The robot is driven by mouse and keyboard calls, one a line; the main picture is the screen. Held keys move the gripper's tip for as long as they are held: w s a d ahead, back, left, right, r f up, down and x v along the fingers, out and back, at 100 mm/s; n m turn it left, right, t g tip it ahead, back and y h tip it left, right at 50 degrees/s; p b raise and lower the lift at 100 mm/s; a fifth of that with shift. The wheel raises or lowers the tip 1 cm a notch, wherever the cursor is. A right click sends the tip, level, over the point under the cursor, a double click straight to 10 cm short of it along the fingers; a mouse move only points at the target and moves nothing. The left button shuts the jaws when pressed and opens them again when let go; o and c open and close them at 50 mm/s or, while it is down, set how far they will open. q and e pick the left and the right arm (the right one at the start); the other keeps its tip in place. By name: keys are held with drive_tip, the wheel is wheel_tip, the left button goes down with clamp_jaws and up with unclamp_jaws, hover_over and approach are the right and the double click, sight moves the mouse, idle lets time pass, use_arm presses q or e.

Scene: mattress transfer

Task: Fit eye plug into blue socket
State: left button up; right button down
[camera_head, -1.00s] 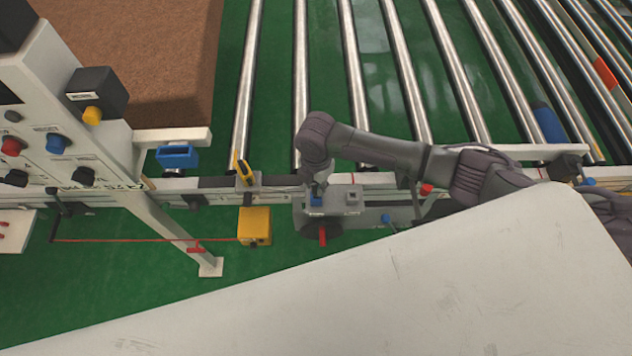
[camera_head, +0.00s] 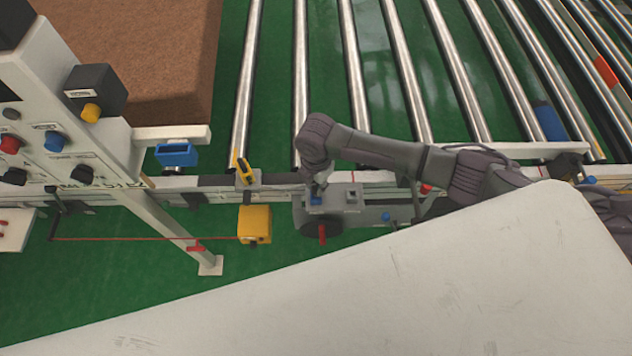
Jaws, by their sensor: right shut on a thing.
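The blue socket (camera_head: 316,200) sits on top of a grey box (camera_head: 352,208) at the conveyor's near rail. My right gripper (camera_head: 318,188) points down right over the blue socket, its fingers small and partly hidden by my own wrist. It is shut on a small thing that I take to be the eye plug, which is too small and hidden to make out. I cannot tell whether the plug is inside the socket or just above it. My left gripper is not in view.
A yellow box (camera_head: 255,225) with a red cord stands left of the grey box. A white control panel (camera_head: 60,140) and a brown mattress (camera_head: 140,60) are at the left. Metal rollers (camera_head: 400,70) lie behind. A white surface (camera_head: 400,290) fills the foreground.

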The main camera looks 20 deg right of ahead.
sight(316, 184)
drive_tip(key=shift+f+b, duration=0.6)
drive_tip(key=shift+f, duration=0.5)
drive_tip(key=c, duration=0.9)
unclamp_jaws()
drive_tip(key=shift+o, duration=0.2)
drive_tip(key=shift+r, duration=0.1)
wheel_tip(316, 184, up, 12)
drive_tip(key=shift+f, duration=0.1)
